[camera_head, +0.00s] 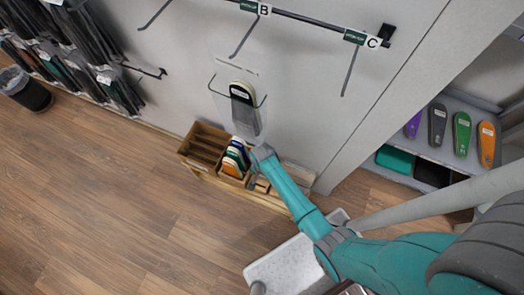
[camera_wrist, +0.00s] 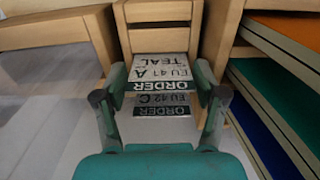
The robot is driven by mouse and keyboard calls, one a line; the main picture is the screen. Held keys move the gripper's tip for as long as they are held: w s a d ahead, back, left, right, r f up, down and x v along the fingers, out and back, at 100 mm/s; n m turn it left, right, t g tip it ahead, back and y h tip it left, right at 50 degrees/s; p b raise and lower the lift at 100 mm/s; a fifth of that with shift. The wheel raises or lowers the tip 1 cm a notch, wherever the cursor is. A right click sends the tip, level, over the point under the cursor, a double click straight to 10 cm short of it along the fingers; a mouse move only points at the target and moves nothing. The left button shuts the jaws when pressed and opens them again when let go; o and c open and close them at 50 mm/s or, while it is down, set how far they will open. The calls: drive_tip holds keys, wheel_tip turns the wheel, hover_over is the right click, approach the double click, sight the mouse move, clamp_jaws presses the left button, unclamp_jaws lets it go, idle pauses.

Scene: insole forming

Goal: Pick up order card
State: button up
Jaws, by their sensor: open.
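In the wrist view, a white order card (camera_wrist: 160,68) with a dark green ORDER band reads "EU41 A TEAL", upside down to me. It stands in a narrow wooden holder (camera_wrist: 150,12). A second order card (camera_wrist: 162,103), marked "EU42 C", shows just below it in the picture. My gripper (camera_wrist: 160,75) is open, with one finger at each side of the cards. I cannot tell whether the fingers touch them. In the head view my gripper (camera_head: 259,160) is at the wooden rack by the wall; the cards are too small to make out there.
The wooden rack (camera_head: 196,150) holds several coloured insoles (camera_head: 235,158) just left of my gripper. A clear wall holder (camera_head: 221,92) hangs above. In the wrist view, insole slots (camera_wrist: 262,92) stand close on the right. The floor to the left is free.

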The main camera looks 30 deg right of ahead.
drive_tip(key=shift+f, duration=1.25)
drive_tip(key=c, duration=0.3)
drive_tip(key=shift+c, duration=0.2)
drive_tip(key=shift+r, duration=0.2)
drive_tip(key=shift+r, duration=0.6)
wheel_tip(320, 180, up, 6)
drive_tip(key=shift+f, duration=0.1)
drive_tip(key=s+a, duration=1)
drive_tip(key=a, duration=0.4)
drive_tip(key=shift+s+a+f, duration=0.15)
drive_tip(key=shift+s+a, duration=0.15)
